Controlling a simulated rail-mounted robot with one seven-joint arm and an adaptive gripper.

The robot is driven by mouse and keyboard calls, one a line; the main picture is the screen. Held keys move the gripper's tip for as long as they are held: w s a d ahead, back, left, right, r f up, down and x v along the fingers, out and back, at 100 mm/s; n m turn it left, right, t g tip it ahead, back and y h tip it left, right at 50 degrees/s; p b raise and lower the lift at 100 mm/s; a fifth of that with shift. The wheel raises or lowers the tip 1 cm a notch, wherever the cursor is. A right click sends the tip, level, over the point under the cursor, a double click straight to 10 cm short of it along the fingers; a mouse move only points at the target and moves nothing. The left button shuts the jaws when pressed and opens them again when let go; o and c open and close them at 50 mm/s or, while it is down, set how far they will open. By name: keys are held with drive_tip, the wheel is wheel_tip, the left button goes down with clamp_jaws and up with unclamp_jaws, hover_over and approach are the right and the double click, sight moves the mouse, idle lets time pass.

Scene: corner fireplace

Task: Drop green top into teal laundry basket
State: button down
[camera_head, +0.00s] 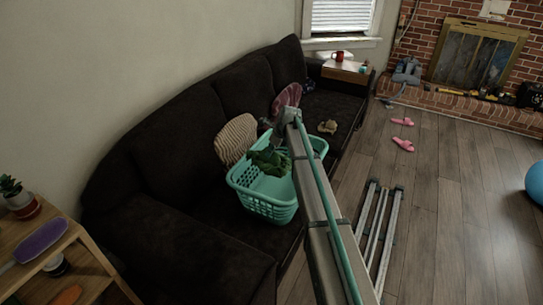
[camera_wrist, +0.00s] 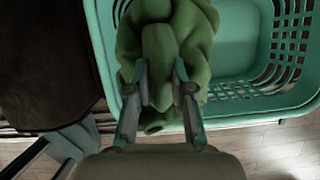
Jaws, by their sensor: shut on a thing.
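The teal laundry basket (camera_head: 262,205) stands on the dark sofa seat; its holed wall and floor also show in the wrist view (camera_wrist: 297,100). The green top (camera_head: 270,161) is a crumpled bundle over the basket's opening in the head view. In the wrist view the green top (camera_wrist: 190,45) fills the middle and covers the basket's left part. My gripper (camera_wrist: 160,90) is shut on the green top, with a fold of cloth between its two fingers. In the head view my arm hides the basket's right part and most of the fingers. I cannot tell whether the cloth touches the basket.
The dark sofa (camera_head: 180,160) runs along the wall, with a striped cushion (camera_head: 236,139) behind the basket. A wooden shelf (camera_head: 75,262) stands at the lower left. Pink slippers (camera_head: 403,144) lie on the open floor. A brick fireplace (camera_head: 478,60) is at the back right.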

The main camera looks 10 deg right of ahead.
wheel_tip(320, 180, down, 6)
drive_tip(key=b, duration=0.4)
drive_tip(key=shift+r, duration=0.1)
drive_tip(key=shift+f+b, duration=0.45)
drive_tip(key=shift+f, duration=2.05)
drive_tip(key=c, duration=0.9)
unclamp_jaws()
drive_tip(key=shift+c, duration=0.2)
drive_tip(key=shift+s, duration=0.1)
